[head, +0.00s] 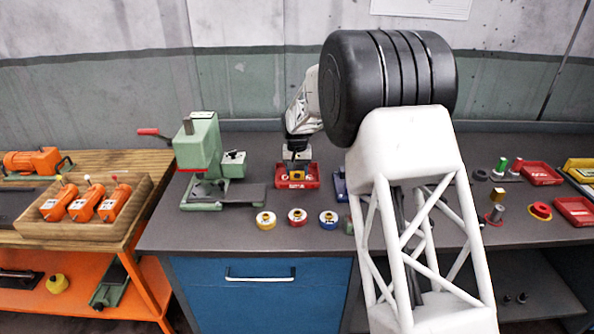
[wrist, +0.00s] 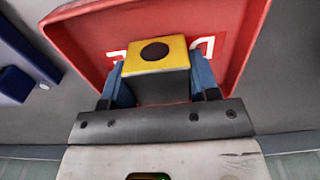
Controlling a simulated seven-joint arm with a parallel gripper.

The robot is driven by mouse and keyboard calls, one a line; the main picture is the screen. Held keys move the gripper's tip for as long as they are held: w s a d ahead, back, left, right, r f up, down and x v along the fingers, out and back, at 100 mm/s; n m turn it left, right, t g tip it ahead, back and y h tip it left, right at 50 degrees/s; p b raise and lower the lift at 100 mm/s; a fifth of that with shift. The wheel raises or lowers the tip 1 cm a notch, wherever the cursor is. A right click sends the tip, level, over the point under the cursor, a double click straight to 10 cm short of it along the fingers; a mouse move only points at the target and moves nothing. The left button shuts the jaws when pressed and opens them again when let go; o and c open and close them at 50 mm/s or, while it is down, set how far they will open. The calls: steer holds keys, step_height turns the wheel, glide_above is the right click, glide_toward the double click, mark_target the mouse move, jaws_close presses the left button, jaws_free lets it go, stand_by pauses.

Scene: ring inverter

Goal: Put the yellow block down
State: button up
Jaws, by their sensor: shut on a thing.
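My gripper (wrist: 160,90) is shut on the yellow block (wrist: 157,54), with one blue finger on each side of it. The block has a yellow top face with a dark round spot; its side toward the wrist looks dark. In the head view the yellow block (head: 295,176) shows small below my gripper (head: 296,166), in front of or over the red tray (head: 312,182). In the wrist view the block is over the red tray (wrist: 80,35), which has white lettering. I cannot tell whether the block touches the tray floor.
A green press (head: 198,150) stands left of the tray. Yellow, red and blue round pieces (head: 297,217) lie in a row in front of it. A blue tray (head: 340,185) sits close on the right, partly hidden by my arm. The dark bench (head: 240,238) is clear near its front edge.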

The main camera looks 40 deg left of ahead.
mark_target(297, 167)
steer(key=shift+f, duration=0.15)
steer(key=o, duration=1.2)
steer(key=shift+r, duration=0.2)
step_height(297, 167, up, 12)
stand_by(0.8)
